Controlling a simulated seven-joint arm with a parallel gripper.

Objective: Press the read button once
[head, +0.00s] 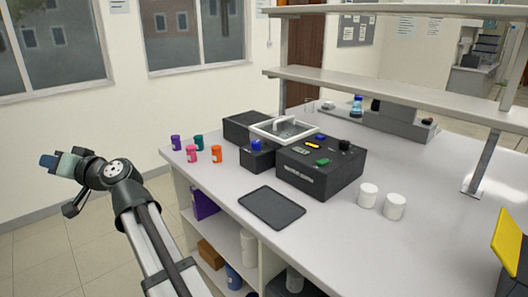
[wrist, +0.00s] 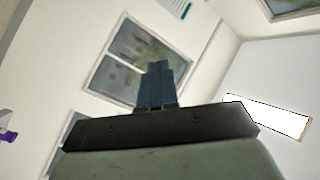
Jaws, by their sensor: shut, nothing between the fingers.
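The black rig box (head: 322,182) stands on the bench, with a green button (head: 322,161), a yellow part (head: 312,142), a small blue part (head: 320,136) and a black knob (head: 344,145) on top. No label is readable, so I cannot tell which is the read button. My gripper (head: 47,160) is out past the bench's left end, well away from the box, pointing left. In the wrist view my gripper's fingers (wrist: 157,70) are together and empty, facing the wall and window. The rig is not in the wrist view.
Beside the box are a smaller black block with a blue knob (head: 256,146) and a white-framed clear-topped unit (head: 268,129). Several small colored jars (head: 216,154) stand left. A dark tray (head: 271,213) lies in front, two white jars (head: 368,195) right. A shelf (head: 390,85) overhangs the back.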

